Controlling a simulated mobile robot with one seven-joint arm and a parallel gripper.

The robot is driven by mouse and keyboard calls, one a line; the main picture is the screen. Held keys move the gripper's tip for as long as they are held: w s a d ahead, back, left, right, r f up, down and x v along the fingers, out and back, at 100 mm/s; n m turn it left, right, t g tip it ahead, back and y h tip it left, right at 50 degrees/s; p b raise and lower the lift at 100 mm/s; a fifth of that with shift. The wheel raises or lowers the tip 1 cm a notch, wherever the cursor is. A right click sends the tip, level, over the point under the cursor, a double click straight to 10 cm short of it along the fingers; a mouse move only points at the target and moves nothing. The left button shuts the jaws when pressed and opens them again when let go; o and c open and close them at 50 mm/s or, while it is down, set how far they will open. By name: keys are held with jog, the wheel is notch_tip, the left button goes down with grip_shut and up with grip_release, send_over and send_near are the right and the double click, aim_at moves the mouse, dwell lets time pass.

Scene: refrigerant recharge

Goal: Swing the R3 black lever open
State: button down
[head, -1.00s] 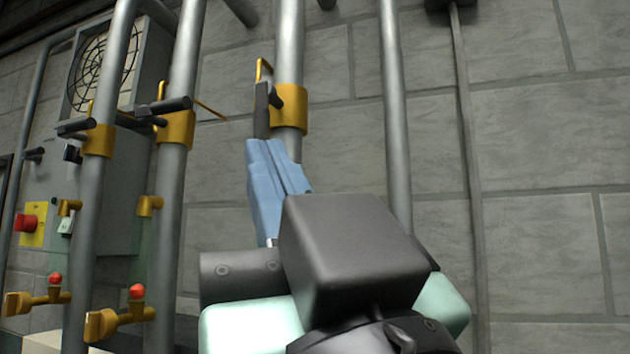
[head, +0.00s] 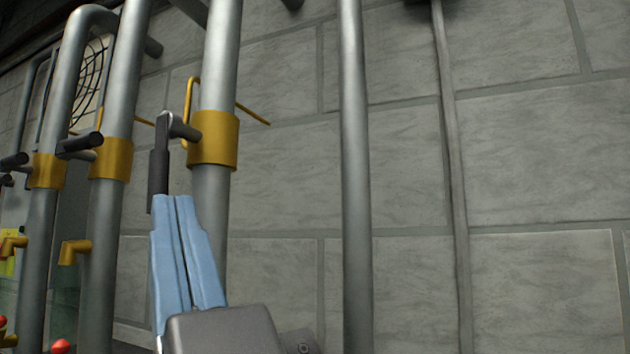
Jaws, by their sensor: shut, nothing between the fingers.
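A black lever (head: 158,174) hangs straight down from a grey pivot on the left side of a brass collar (head: 213,139), which wraps a thick grey pipe. No label shows, so I cannot confirm that it is R3. My gripper (head: 174,199), with pale blue fingers, points up just below the lever. The fingers are shut together with nothing between them. Their tips are close to the lever's lower end; I cannot tell whether they touch it. A yellow wire bracket (head: 190,95) stands by the collar.
Two pipes to the left carry similar brass collars with black levers, one lever (head: 79,143) sticking out sideways. Brass taps (head: 74,251) and red knobs (head: 60,346) sit lower left. A bare pipe (head: 355,180) runs at right. The stone wall beyond is clear.

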aim_at(155, 181)
jog(key=p+x, duration=0.1)
jog(key=x, duration=0.1)
jog(key=f+p+x, duration=0.1)
jog(key=x, duration=0.2)
jog(key=w+p+x, duration=0.1)
jog(key=x, duration=0.1)
jog(key=shift+w+a+p, duration=0.1)
jog(key=shift+a+p, duration=0.25)
jog(key=shift+p, duration=0.05)
jog(key=shift+w+a+f, duration=0.2)
jog(key=shift+w+a, duration=0.25)
jog(key=shift+w, duration=0.05)
jog(key=shift+w+a+f+b, duration=0.2)
jog(key=shift+w+a+b, duration=0.15)
jog(key=shift+a, duration=0.2)
jog(key=shift+s+d+r, duration=0.1)
jog(key=shift+d, duration=0.05)
